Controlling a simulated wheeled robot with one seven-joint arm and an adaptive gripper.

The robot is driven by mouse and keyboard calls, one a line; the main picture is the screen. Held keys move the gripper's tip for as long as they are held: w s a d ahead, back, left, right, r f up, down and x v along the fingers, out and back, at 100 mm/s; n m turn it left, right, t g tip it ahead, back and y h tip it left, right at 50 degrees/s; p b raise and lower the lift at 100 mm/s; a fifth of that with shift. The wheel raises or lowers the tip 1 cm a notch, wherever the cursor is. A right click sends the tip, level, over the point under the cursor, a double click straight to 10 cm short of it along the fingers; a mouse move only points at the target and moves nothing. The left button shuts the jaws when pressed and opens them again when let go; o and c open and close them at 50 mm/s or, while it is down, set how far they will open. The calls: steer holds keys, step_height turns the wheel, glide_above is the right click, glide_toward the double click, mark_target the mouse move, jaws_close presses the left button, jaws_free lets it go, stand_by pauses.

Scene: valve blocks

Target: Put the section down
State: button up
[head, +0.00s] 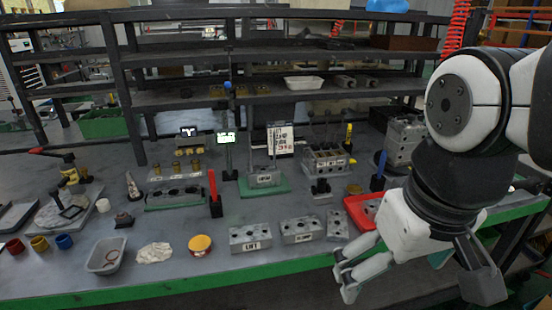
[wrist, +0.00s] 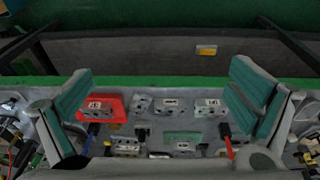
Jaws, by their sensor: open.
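My gripper (wrist: 163,98) is wide open, its two teal-padded fingers apart with nothing between them. In the head view my gripper (head: 412,272) hangs at the table's front edge, right of the blocks. A grey labelled section (wrist: 97,108) lies in the red tray (wrist: 118,101); the tray (head: 357,214) is partly hidden by my arm in the head view. Left of the tray stand a plain grey block (head: 337,225), a labelled block (head: 302,230) and a block marked LIFT (head: 250,238). These blocks sit apart on the table.
A valve assembly (head: 326,160) stands behind the blocks, and a green plate (head: 264,186) with a block lies left of it. A grey bin (head: 106,256), a white cloth (head: 154,256) and a yellow-rimmed tin (head: 200,245) lie along the front. Shelves (head: 270,98) rise behind.

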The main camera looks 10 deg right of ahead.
steer(key=shift+y, duration=0.3)
steer(key=s, duration=0.3)
steer(key=s+a, duration=0.1)
steer(key=shift+s+f, duration=0.25)
steer(key=shift+s, duration=0.05)
step_height(320, 180, up, 12)
steer(key=t+p, duration=0.2)
steer(key=p, duration=0.8)
steer(key=shift+d, duration=0.2)
steer(key=shift+w+f, duration=0.1)
steer(key=shift+f, duration=0.05)
